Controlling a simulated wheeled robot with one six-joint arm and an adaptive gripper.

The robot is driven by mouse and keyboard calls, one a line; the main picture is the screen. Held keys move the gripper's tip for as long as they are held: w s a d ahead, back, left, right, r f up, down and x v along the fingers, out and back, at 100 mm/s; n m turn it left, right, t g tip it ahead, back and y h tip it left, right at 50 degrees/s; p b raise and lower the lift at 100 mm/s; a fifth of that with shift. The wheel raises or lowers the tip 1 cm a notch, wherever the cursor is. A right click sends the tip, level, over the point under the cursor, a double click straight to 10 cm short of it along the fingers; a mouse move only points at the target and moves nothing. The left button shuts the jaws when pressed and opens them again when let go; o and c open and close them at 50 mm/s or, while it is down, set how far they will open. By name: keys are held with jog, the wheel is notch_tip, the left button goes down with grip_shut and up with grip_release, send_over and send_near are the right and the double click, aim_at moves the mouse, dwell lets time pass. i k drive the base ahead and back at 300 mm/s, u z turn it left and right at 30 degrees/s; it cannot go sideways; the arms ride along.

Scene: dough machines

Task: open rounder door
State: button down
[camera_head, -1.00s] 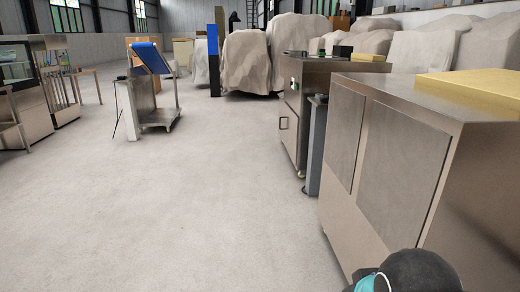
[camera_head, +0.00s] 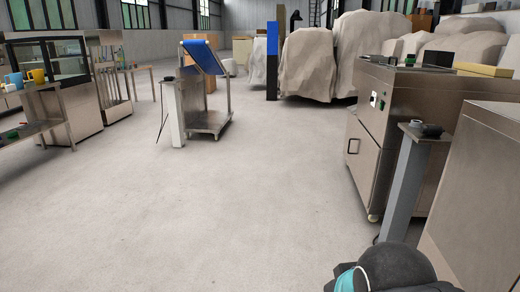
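A steel machine cabinet (camera_head: 418,100) on casters stands at the right; it may be the rounder, but I see no label. Its front door (camera_head: 364,160) looks closed and has a dark handle (camera_head: 352,146). Small controls (camera_head: 377,101) sit on the panel above the door. A dark rounded part of my own arm with a teal ring shows at the bottom right. My gripper is not in view.
A grey post (camera_head: 402,190) with a small control box stands close in front of the machine. Another steel cabinet (camera_head: 480,195) is nearer at the right edge. A blue-belted cart (camera_head: 208,120) stands further back. The floor (camera_head: 210,220) in the middle is clear.

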aim_at(365, 154)
jog(key=u, duration=0.1)
jog(key=i, duration=1.85)
jog(key=z, duration=0.3)
jog(key=i, duration=1.8)
jog(key=z, duration=0.65)
jog(key=i, duration=1.4)
jog(key=z, duration=0.3)
